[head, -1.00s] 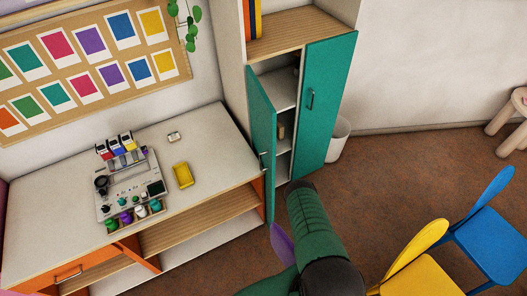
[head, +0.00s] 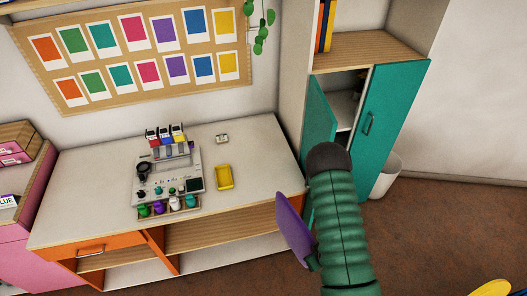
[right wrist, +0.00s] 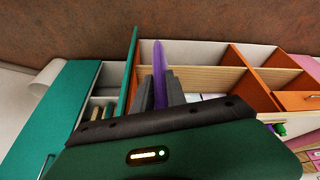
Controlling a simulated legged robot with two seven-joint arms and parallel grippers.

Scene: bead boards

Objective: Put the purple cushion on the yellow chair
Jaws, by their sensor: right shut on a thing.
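The purple cushion (head: 295,230) is a thin disc held on edge in front of the orange and white workbench. My right gripper (right wrist: 160,92) is shut on it. In the right wrist view the cushion (right wrist: 159,72) stands as a narrow strip between the two grey fingers. In the head view my green arm hides most of that gripper. Only a small yellow edge of the yellow chair (head: 490,288) shows at the bottom right corner of the head view, well right of the cushion. My left gripper is not in view.
The workbench (head: 85,180) carries a grey device (head: 168,178) and a yellow tray (head: 224,177). A teal cabinet (head: 390,120) has its left door (head: 319,115) open. A white bin (head: 386,178) stands beside it. The brown floor (head: 440,235) at the right is clear.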

